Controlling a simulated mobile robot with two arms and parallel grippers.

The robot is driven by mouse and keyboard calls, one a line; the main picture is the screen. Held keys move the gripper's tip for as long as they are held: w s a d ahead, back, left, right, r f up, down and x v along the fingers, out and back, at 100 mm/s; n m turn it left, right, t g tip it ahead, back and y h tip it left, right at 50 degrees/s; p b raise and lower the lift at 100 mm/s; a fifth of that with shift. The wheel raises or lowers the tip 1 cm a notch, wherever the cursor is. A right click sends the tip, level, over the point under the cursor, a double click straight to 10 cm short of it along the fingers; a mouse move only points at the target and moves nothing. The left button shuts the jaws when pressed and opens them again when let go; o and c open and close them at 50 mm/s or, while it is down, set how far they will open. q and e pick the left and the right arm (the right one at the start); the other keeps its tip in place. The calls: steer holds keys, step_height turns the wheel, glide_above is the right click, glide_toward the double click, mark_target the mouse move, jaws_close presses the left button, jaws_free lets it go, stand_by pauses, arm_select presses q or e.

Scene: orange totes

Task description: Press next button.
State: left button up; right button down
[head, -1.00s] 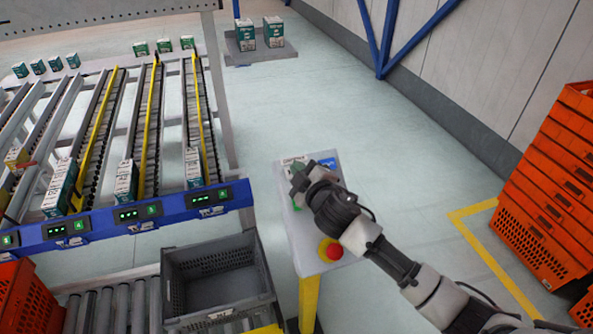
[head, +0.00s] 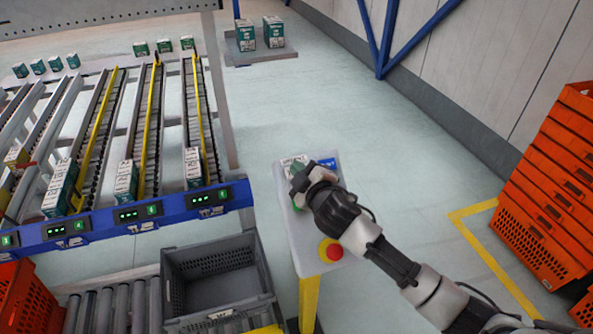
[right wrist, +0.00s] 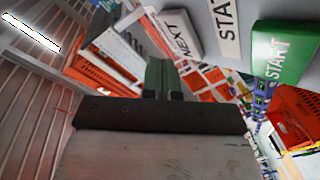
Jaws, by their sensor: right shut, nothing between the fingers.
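A control panel (head: 304,230) on a yellow post stands in the middle of the head view. A green button (head: 297,204) lies on it, partly behind my right gripper. A white block marked NEXT (right wrist: 174,34) shows at the top of the right wrist view. A green button marked START (right wrist: 284,54) is right of it. My right gripper (head: 296,183) is shut and empty, over the panel's upper left part. Its fingertips show in the right wrist view (right wrist: 162,82), below the NEXT block. I cannot tell whether they touch anything. My left gripper is not in view.
A red emergency button (head: 334,252) on yellow and a blue patch (head: 327,164) are also on the panel. A grey crate (head: 217,278) stands left of it, below flow racks with boxes. Orange totes (head: 548,190) are stacked right.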

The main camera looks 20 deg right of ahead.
steer(key=shift+w+f, duration=0.1)
stand_by(0.5)
steer(key=shift+w+f, duration=0.2)
steer(key=shift+f, duration=0.05)
steer(key=shift+w+f+b, duration=0.3)
steer(key=shift+f+b, duration=0.05)
steer(key=shift+b, duration=0.15)
stand_by(0.6)
steer(key=shift+r, duration=0.1)
steer(key=shift+s+r+p, duration=0.4)
steer(key=shift+r+p, duration=0.15)
steer(key=shift+p, duration=0.2)
steer(key=shift+s, duration=0.25)
steer(key=shift+r, duration=0.1)
